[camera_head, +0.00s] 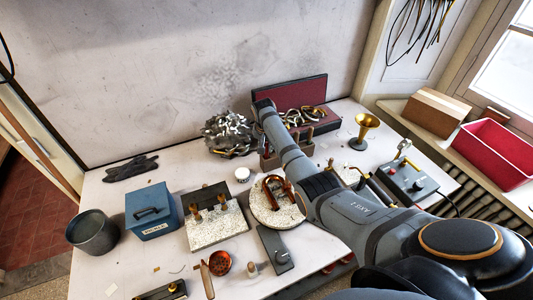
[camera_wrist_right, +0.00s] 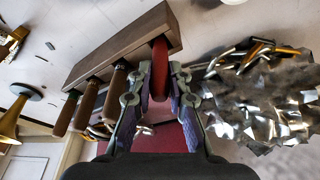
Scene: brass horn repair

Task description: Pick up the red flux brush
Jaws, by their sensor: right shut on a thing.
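The red flux brush (camera_wrist_right: 160,62) shows in the right wrist view as a red handle at the end of a wooden rack (camera_wrist_right: 120,45). My right gripper (camera_wrist_right: 158,82) has its two fingers shut on this red handle, one on each side. The handle's far end meets the rack, and I cannot tell whether it is clear of it. The rack shows in part beside the forearm (camera_head: 270,162). My left gripper is not in view.
Several wooden-handled tools (camera_wrist_right: 88,105) stand in the rack beside the brush. A pile of metal scraps (camera_head: 229,134) lies left of the forearm. A dark red case (camera_head: 290,92) is behind, and a brass horn bell (camera_head: 366,124) stands to the right. A round turntable (camera_head: 262,211) is in front.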

